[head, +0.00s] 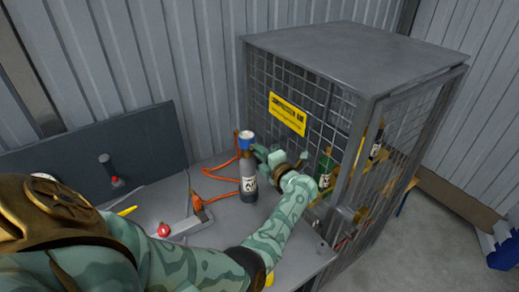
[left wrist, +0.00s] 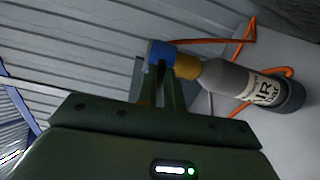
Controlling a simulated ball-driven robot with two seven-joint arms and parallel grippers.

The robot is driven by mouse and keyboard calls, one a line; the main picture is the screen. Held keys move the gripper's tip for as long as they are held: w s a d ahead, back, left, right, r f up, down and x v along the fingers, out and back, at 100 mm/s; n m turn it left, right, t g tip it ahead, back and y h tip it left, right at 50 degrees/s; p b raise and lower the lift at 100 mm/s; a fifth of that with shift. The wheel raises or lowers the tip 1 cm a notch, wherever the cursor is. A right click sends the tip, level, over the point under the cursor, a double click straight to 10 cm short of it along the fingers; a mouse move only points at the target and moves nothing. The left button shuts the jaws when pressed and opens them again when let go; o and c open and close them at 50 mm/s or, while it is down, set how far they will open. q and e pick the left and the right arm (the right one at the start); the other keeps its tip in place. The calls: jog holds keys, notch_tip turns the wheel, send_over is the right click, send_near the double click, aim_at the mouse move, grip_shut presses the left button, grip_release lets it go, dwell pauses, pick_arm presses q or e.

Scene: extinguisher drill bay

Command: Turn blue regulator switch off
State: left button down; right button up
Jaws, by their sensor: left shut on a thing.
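The grey air bottle (head: 248,187) with a white label stands upright on the grey bench, next to the mesh cage. The blue regulator switch (head: 245,136) sits on its top. My left gripper (head: 259,152) reaches in from the right side of the bottle, at its neck and the regulator. In the left wrist view the fingers (left wrist: 168,88) are shut on the blue regulator switch (left wrist: 161,52), and the bottle (left wrist: 228,78) lies across the picture to the right. The fingers hide part of the regulator. My right gripper is not in view.
A grey mesh cage (head: 320,100) with a yellow sign (head: 287,114) stands close on the right, with bottles inside. An orange hose (head: 222,170) lies behind and left of the bottle. Tools and a small red item (head: 163,230) lie on the bench at left.

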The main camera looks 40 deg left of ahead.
pick_arm(q)
jog(key=shift+m, duration=0.5)
jog(key=c, duration=1.5)
grip_release()
